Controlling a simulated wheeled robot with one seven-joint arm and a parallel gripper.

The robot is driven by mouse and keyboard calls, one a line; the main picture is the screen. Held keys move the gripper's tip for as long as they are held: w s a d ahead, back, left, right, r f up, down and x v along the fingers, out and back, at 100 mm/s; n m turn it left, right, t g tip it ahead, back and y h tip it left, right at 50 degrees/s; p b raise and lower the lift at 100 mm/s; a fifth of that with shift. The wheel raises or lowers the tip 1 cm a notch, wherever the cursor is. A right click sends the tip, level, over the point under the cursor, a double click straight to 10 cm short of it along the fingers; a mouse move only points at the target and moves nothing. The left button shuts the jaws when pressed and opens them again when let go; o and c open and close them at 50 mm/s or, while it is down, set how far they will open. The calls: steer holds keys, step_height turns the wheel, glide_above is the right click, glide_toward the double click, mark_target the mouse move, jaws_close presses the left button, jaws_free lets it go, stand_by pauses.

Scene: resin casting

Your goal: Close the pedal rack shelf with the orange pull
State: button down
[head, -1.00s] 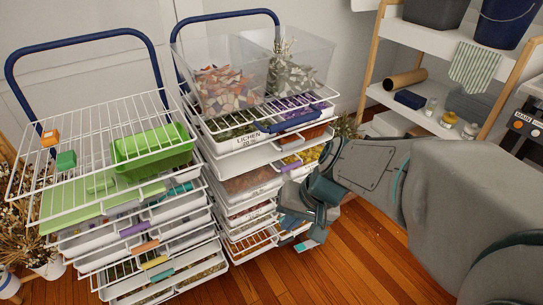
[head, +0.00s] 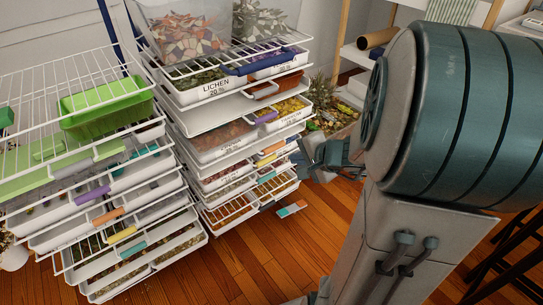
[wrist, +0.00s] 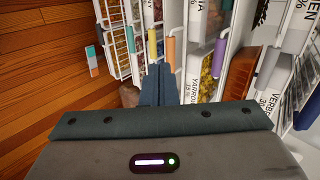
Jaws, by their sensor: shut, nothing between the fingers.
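The right-hand wire rack (head: 215,150) holds a stack of shelves with coloured pulls. An orange pull (head: 275,147) is on its front, below a purple pull (head: 266,117) and above a yellow one. The orange pull also shows in the wrist view (wrist: 169,51), just beyond my fingertips. How far its shelf stands out, I cannot tell. My gripper (head: 322,158) is shut and empty, in front of the rack and right of the orange pull. In the wrist view my closed fingers (wrist: 157,84) point at the pulls; contact is unclear. The left rack also has an orange pull (head: 108,216).
The left rack (head: 70,75) stands close beside, with a green tray (head: 105,103) on top. Clear bins (head: 185,28) stand on the right rack. A teal-and-orange piece (head: 292,208) shows low by the rack. A planter (head: 330,120) is behind my gripper. Wooden floor is open in front.

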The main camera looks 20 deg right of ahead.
steer(key=d+f, duration=0.1)
steer(key=b, duration=0.4)
glide_toward(269, 153)
steer(key=s+f+x, duration=0.1)
steer(key=x, duration=0.4)
steer(key=shift+w+a+m, duration=0.15)
steer(key=shift+w+m, duration=0.05)
steer(key=shift+w, duration=0.3)
steer(key=shift+w+a+m, duration=0.2)
steer(key=shift+w, duration=0.3)
